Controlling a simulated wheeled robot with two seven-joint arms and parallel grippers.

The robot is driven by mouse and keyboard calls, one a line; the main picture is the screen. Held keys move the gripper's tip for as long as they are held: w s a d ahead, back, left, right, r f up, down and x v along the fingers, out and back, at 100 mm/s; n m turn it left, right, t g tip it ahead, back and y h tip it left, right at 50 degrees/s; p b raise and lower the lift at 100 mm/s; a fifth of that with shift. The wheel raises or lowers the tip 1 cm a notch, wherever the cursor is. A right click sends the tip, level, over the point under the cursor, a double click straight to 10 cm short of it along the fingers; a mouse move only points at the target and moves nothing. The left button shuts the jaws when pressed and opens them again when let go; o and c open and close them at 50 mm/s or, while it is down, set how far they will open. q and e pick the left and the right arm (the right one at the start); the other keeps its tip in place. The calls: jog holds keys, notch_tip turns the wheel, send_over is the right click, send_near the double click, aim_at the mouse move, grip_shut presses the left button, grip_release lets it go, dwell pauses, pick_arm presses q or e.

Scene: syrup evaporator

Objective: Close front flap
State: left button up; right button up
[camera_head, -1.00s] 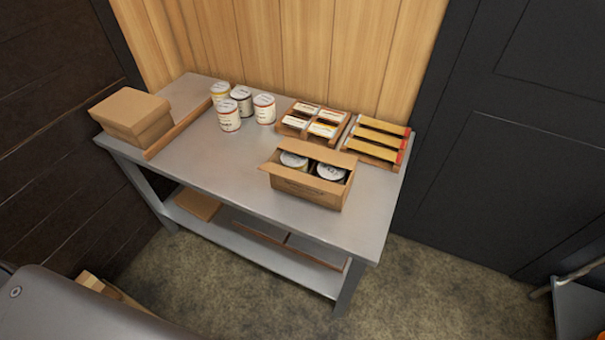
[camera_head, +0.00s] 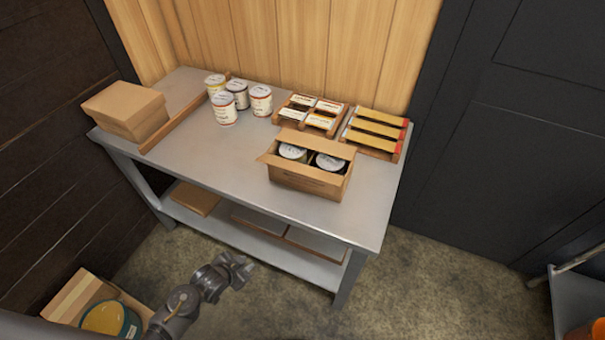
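An open cardboard box (camera_head: 303,181) stands on the grey metal table, near its front edge and right of the middle. Two cans with white lids, the left can (camera_head: 292,152) and the right can (camera_head: 329,162), show inside it. A flap (camera_head: 318,143) rises along the box's far side, and a small flap sticks out at its left. I cannot clearly make out the front flap against the front wall. My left gripper (camera_head: 243,271) is low in front of the table, below and left of the box, apart from it and touching nothing visible. My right gripper is not in view.
On the table (camera_head: 205,165) stand a closed carton (camera_head: 126,108) beside a wooden strip, several white cans (camera_head: 226,108), a tray of small packs (camera_head: 311,114) and a rack of yellow bars (camera_head: 375,133). The tabletop left of the box is clear. A lower shelf holds flat boxes.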

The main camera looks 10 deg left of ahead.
pick_arm(q)
jog(key=w+d+r+m+t+h, duration=0.1)
jog(key=w+d+r+m+h, duration=0.15)
jog(key=r, duration=0.55)
jog(key=w+d+r+m+t+h, duration=0.1)
jog(key=w+d+r+m, duration=0.1)
jog(key=w+r+m, duration=0.35)
jog(key=w+d+r+m+t+h, duration=0.1)
jog(key=w+d+r+h, duration=0.1)
jog(key=r, duration=0.7)
jog(key=m+g+h, duration=0.4)
jog(key=m+h, duration=0.1)
jog(key=m, duration=0.5)
send_near(299, 173)
jog(key=d, duration=0.1)
jog(key=x, duration=0.3)
jog(key=p+x, duration=0.1)
jog(key=x, duration=0.2)
jog(key=p+x, duration=0.1)
jog(key=x, duration=0.2)
jog(key=shift+w+f, duration=0.2)
jog(key=shift+w, duration=0.1)
jog(key=shift+w+d+f, duration=0.3)
jog(key=shift+d+f, duration=0.05)
jog(key=shift+d, duration=0.25)
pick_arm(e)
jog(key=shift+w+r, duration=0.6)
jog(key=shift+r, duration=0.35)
pick_arm(q)
jog(key=shift+c, duration=0.2)
